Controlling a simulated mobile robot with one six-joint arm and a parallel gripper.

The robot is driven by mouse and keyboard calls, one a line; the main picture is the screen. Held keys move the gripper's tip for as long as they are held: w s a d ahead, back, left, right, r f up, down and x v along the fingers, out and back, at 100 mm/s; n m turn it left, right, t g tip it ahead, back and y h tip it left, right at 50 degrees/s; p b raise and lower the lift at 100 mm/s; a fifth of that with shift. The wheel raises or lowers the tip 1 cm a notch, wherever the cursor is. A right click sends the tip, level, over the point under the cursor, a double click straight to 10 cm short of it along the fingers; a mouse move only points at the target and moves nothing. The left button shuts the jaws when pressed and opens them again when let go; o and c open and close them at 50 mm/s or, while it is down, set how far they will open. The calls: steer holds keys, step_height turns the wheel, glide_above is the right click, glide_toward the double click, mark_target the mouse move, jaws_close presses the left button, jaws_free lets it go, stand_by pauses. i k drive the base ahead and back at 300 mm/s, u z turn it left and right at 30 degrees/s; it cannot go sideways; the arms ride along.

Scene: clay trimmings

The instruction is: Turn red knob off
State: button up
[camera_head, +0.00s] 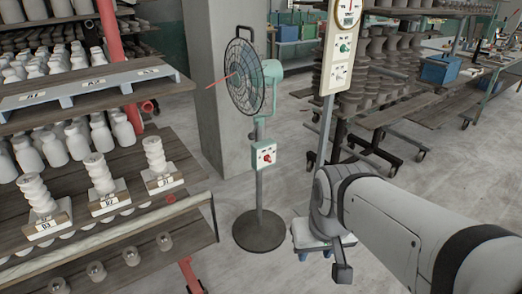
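A red knob (267,158) sits on the small white control box (264,154) on the pole of the standing fan (258,85). The knob is small here, and I cannot tell its setting. My arm reaches in from the lower right. The dark end of my gripper (342,272) points down, below and to the right of the control box, apart from it. Its fingers are too unclear to tell whether it is open or shut.
A panel (338,76) with a gauge and a green knob (344,47) stands right of the fan. Shelves of white pottery fill the left, with a wooden shelf (190,198) near the fan. A concrete pillar (212,80) stands behind. Some floor around the fan base (259,231) is clear.

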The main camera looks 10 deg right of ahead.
mark_target(266, 158)
steer(key=u, duration=0.4)
steer(key=i, duration=1.35)
steer(key=z, duration=0.6)
steer(key=k, duration=0.8)
steer(key=z, duration=0.15)
steer(key=i, duration=0.9)
steer(key=u, duration=0.05)
